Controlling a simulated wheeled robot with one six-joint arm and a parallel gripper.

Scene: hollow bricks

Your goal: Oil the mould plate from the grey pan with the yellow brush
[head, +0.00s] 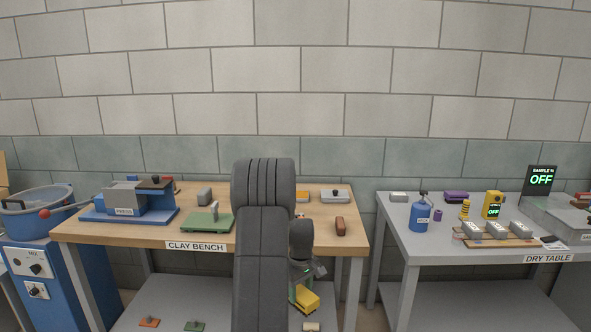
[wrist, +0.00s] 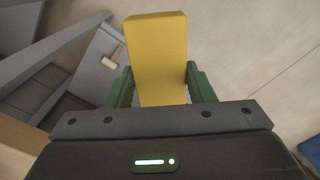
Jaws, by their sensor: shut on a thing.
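My gripper (wrist: 160,88) is shut on a yellow block-shaped thing (wrist: 157,50), which looks like the yellow brush; no bristles show. In the head view the yellow brush (head: 307,299) hangs low in front of the clay bench, below its top, partly behind my arm. A shallow grey pan (head: 335,196) with a dark knob-like thing in it sits at the back right of the clay bench. A green plate (head: 206,223) with a small upright grey part lies near the bench's front edge; I cannot tell whether it is the mould plate.
The dry table (head: 400,235) stands right, across a gap, with a blue bottle (head: 423,215) and grey bricks.

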